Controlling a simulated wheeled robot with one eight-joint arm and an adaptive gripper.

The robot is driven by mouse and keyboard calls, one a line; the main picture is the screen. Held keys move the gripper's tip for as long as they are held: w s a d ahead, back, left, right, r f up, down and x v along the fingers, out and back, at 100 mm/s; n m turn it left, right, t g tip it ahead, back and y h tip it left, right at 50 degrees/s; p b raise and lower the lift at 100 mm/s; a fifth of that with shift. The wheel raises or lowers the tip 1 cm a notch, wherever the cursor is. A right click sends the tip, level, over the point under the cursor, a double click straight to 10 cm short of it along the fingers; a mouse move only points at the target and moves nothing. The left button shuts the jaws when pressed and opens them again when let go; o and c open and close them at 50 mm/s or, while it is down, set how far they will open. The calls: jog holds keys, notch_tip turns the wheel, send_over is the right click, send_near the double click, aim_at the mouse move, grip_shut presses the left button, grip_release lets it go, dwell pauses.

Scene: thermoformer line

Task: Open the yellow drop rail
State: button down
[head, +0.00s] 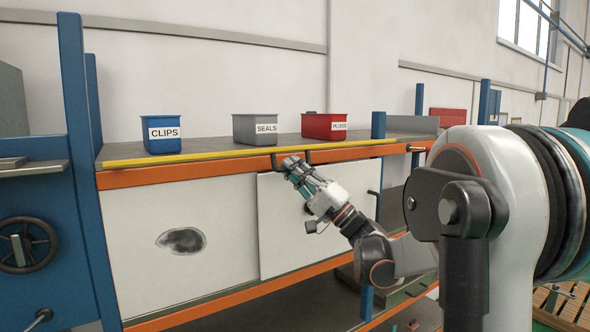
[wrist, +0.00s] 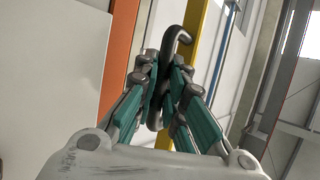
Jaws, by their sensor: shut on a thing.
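The yellow drop rail (head: 210,154) runs along the front edge of the grey shelf, just above an orange beam. It looks level and raised in the head view. It also shows as a tilted yellow strip in the wrist view (wrist: 195,25). A dark curved handle (head: 274,160) stands out at the rail's front; its bent end sticks out past my fingers in the wrist view (wrist: 179,37). My gripper (head: 290,163) is shut on this handle, with the green-sided fingers on both sides of it (wrist: 165,80). The fingers hide part of the handle.
Behind the rail stand a blue CLIPS bin (head: 161,134), a grey SEALS bin (head: 255,129) and a red bin (head: 325,126). White panels (head: 180,235) lie below the orange beam (head: 180,172). A blue post (head: 75,100) stands at the left.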

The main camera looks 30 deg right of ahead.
jog(key=shift+w+f, duration=0.15)
jog(key=shift+f, duration=0.2)
dwell(0.3)
jog(key=c, duration=1.9)
grip_release()
jog(key=shift+f, duration=0.1)
jog(key=v, duration=1.2)
